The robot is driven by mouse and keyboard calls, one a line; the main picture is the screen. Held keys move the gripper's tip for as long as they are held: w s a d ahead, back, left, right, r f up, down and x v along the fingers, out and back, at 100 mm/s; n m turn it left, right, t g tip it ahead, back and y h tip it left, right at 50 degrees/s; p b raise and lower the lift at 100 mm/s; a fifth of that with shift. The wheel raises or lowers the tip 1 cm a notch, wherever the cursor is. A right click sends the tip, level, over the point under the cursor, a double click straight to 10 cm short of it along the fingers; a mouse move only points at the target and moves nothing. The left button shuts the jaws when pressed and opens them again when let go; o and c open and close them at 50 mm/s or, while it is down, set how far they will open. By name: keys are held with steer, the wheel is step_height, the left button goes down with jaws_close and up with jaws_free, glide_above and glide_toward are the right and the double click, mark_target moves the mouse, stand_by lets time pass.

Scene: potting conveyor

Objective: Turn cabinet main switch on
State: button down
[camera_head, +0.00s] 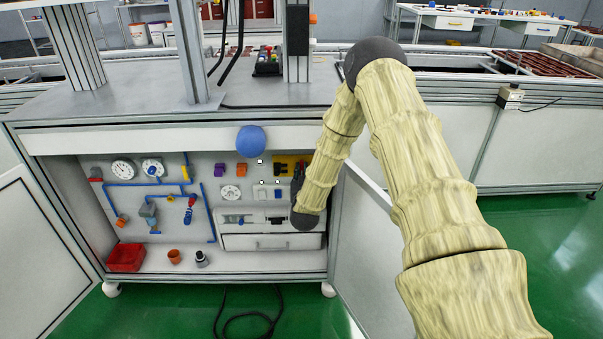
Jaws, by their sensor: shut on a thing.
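The open cabinet (230,262) under the worktop holds a back panel with gauges, blue pipes and switches. The main switch shows as a yellow plate (281,159) at the right of this panel, with dark and red parts on it. My gripper (297,178) is small and dark in this view, at the right edge of the yellow plate. It is shut on the main switch's handle, which it mostly hides. The angle of the handle cannot be made out.
The right cabinet door (372,235) stands open close beside my arm. The left door (40,255) is open too. A blue ball (250,140) hangs before the cabinet's upper edge. A red bin (125,257) and small pots stand on the cabinet floor. A black cable lies on the green floor.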

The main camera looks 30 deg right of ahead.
steer(key=c, duration=1.4)
jaws_free()
steer(key=shift+f, duration=0.1)
steer(key=shift+c, duration=0.2)
steer(key=v, duration=1.2)
